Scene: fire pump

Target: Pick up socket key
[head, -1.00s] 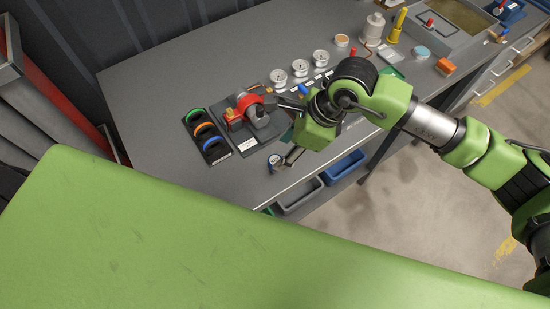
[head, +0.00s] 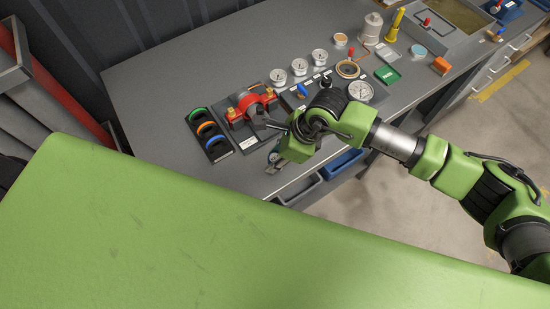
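My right arm reaches in from the right over the bench. The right gripper (head: 270,124) is small and partly hidden by its own wrist. Its dark finger tips appear close to the red pump fitting (head: 251,104) on its dark board. Whether they touch anything, or how far apart they are, I cannot tell. I cannot make out a socket key for certain; it may be hidden by the arm or too small to see. My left gripper is not in view.
The grey bench (head: 185,80) holds a rack of coloured rings (head: 209,134), several white gauges (head: 299,67), a green tray (head: 388,75) and an orange box (head: 441,66). Blue (head: 341,163) and grey bins (head: 300,191) hang below the front edge. The bench's back left is clear.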

